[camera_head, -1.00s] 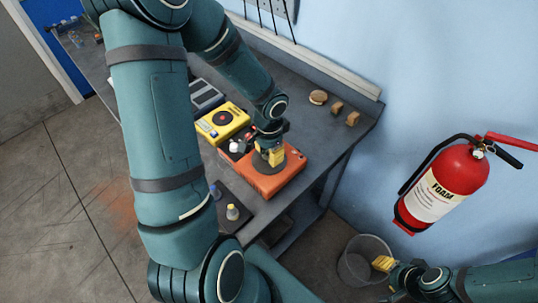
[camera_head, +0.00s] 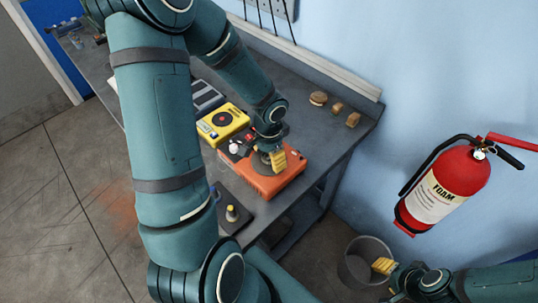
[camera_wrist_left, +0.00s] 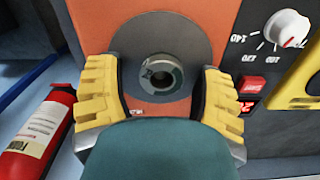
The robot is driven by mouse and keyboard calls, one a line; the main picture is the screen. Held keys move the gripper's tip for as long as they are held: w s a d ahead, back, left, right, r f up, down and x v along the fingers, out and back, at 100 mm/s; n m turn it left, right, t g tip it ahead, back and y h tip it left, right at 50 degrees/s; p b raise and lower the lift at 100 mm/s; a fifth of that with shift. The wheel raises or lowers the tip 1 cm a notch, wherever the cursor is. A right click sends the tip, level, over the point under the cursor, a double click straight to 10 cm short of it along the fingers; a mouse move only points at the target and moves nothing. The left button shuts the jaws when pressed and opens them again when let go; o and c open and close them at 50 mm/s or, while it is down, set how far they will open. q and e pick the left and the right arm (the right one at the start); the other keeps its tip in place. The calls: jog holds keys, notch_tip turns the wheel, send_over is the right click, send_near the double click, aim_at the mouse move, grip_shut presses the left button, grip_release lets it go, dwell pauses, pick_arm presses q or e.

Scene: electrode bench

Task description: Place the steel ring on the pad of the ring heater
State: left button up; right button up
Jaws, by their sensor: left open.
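The ring heater is an orange box (camera_head: 280,186) on the bench, with its round grey pad (camera_wrist_left: 190,42) on top. The small steel ring (camera_wrist_left: 160,75) lies flat near the middle of the pad in the left wrist view, its dark hole facing up. My left gripper (camera_head: 271,163) is low over the heater. In the left wrist view my left gripper (camera_wrist_left: 159,105) is open, one yellow finger on each side of the ring with gaps between. In the head view the ring is hidden. My right gripper (camera_head: 384,266) hangs near the bin, away from the bench.
The heater's dark panel has a white knob (camera_wrist_left: 287,28) and a red button (camera_wrist_left: 252,84). A yellow device (camera_head: 222,123) stands beside it. A dark tray (camera_head: 231,205) with small bottles is in front. Wooden pieces (camera_head: 337,107) lie behind.

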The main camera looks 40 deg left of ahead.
aim_at(269, 158)
pick_arm(q)
jog(key=shift+r, duration=0.3)
notch_tip(269, 158, up, 12)
jog(key=p, duration=0.3)
jog(key=s+d+f+n+t+h, duration=0.2)
jog(key=d+f+n+h, duration=0.1)
jog(key=d+f, duration=1.8)
jog(key=shift+s+d+f+n+h, duration=0.25)
jog(key=shift+d+n+h, duration=0.15)
jog(key=shift+d+n, duration=0.35)
jog(key=f+b, duration=0.5)
jog(key=shift+s+d+f+b, duration=0.1)
jog(key=shift+s+f+b, duration=0.2)
